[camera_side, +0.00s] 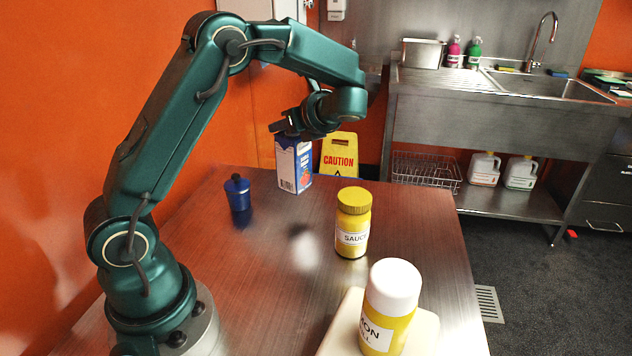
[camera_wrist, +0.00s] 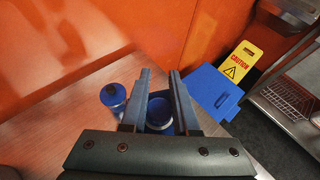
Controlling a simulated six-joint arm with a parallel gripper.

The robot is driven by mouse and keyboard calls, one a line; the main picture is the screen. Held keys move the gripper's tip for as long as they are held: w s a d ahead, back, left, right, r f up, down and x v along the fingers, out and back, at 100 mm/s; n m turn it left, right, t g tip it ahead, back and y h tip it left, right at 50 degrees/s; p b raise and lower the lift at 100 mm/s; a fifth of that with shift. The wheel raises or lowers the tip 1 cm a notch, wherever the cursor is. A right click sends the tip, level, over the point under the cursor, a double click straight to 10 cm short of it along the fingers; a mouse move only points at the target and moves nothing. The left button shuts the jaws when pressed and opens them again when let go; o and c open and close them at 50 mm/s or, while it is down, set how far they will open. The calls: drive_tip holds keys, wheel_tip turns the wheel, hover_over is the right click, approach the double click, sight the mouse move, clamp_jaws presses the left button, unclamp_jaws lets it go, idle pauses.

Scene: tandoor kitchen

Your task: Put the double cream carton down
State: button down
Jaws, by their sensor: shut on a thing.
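The double cream carton (camera_side: 293,166) is blue and white with a red picture, upright near the far edge of the steel table. My gripper (camera_side: 300,130) is above it and shut on its top. Its base is at or very close to the table top; I cannot tell whether it touches. The lower carton is hidden there.
A blue jar (camera_side: 238,193) stands left of the carton. A yellow sauce bottle (camera_side: 353,224) and a white-capped yellow bottle (camera_side: 390,308) on a pale board (camera_side: 424,328) are nearer. A caution sign (camera_side: 339,155) stands beyond the table (camera_side: 420,222). A blue box (camera_wrist: 212,92) shows beyond the carton.

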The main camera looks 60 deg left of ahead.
wheel_tip(320, 180, down, 6)
drive_tip(key=w+d, duration=0.1)
drive_tip(key=w, duration=0.1)
drive_tip(key=shift+w+d, duration=0.4)
drive_tip(key=c, duration=0.7)
unclamp_jaws()
drive_tip(key=shift+f, duration=0.1)
